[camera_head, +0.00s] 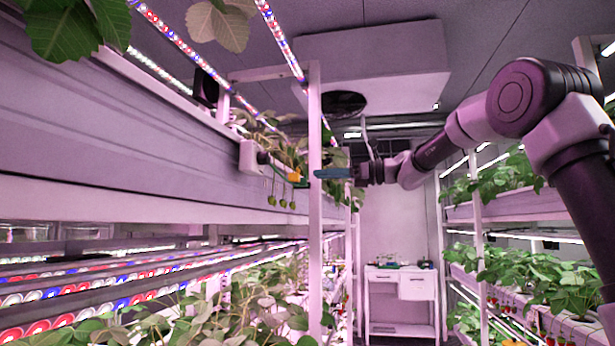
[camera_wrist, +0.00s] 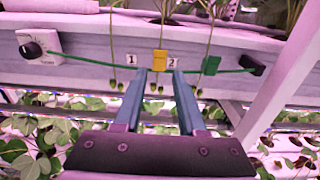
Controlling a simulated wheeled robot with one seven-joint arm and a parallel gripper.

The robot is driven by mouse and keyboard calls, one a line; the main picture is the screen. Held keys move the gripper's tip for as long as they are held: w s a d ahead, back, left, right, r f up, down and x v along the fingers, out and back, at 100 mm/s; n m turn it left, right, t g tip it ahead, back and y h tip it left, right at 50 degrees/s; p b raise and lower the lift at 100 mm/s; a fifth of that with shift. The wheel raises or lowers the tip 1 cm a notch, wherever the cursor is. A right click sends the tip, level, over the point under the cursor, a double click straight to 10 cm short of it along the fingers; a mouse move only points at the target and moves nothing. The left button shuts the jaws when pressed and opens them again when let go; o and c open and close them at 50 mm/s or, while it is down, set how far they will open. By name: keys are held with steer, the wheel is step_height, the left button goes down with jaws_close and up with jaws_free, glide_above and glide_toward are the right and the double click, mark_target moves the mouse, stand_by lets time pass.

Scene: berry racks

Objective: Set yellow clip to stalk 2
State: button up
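The yellow clip (camera_wrist: 160,62) sits on a green wire (camera_wrist: 100,64) beside the label 2 (camera_wrist: 172,62), in line with the middle hanging stalk (camera_wrist: 164,25); I cannot tell whether it grips that stalk. In the head view the yellow clip (camera_head: 294,177) is small, left of my gripper. My gripper (camera_wrist: 161,72) is open and empty, one blue finger on either side below the clip, with a gap between each finger and it. In the head view my gripper (camera_head: 318,173) points left, partly overlapping a white post. A green clip (camera_wrist: 211,65) is further right on the wire.
A white knob box (camera_wrist: 40,46) holds the wire's left end and a black holder (camera_wrist: 252,65) its right end. Label 1 (camera_wrist: 131,60) is left of the clip. A white post (camera_head: 315,220) stands close to my gripper.

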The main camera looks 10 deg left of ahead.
steer(key=shift+s+d, duration=0.15)
steer(key=shift+d, duration=1.15)
steer(key=s+d+f+n+t+h, duration=0.2)
steer(key=s+d+f+n+h, duration=0.5)
steer(key=s+d+f, duration=0.5)
steer(key=s+d+f+n+t+h, duration=0.3)
steer(key=s+d+f+n+h, duration=0.5)
steer(key=s+d+f, duration=0.5)
steer(key=s+d+h, duration=0.1)
steer(key=s+d, duration=0.2)
steer(key=d, duration=0.2)
steer(key=shift+d+t, duration=0.15)
steer(key=shift+t, duration=0.15)
stand_by(0.8)
